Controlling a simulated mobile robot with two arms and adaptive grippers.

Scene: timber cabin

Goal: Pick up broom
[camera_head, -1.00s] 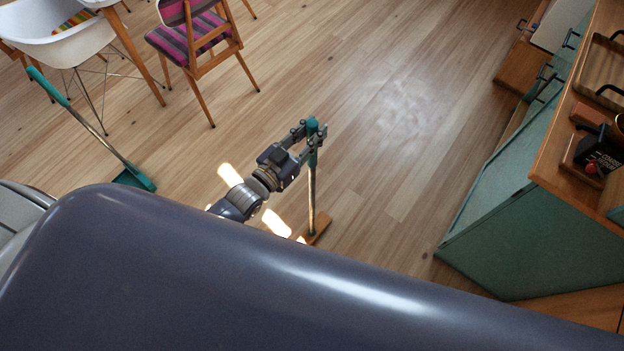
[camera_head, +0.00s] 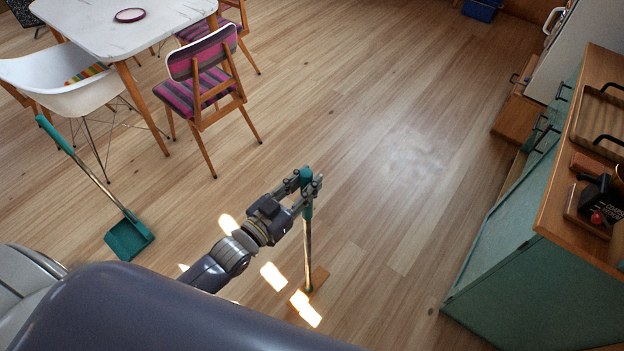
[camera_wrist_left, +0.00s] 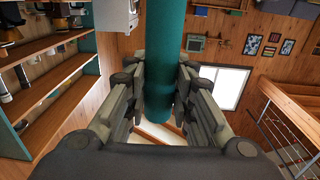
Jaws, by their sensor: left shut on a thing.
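The broom (camera_head: 308,235) stands upright in the head view, with a teal grip at the top, a metal shaft and a wooden head (camera_head: 311,285) low down near the floor. My left gripper (camera_head: 306,182) is shut on the teal grip. In the left wrist view the teal handle (camera_wrist_left: 165,60) runs between the two fingers (camera_wrist_left: 160,105). I cannot tell whether the broom head touches the floor. My right gripper is not in view.
A teal long-handled dustpan (camera_head: 129,236) stands at left. A white table (camera_head: 125,28), a white chair (camera_head: 60,85) and a striped chair (camera_head: 205,90) are at upper left. A green cabinet (camera_head: 540,270) stands at right. The floor between is clear.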

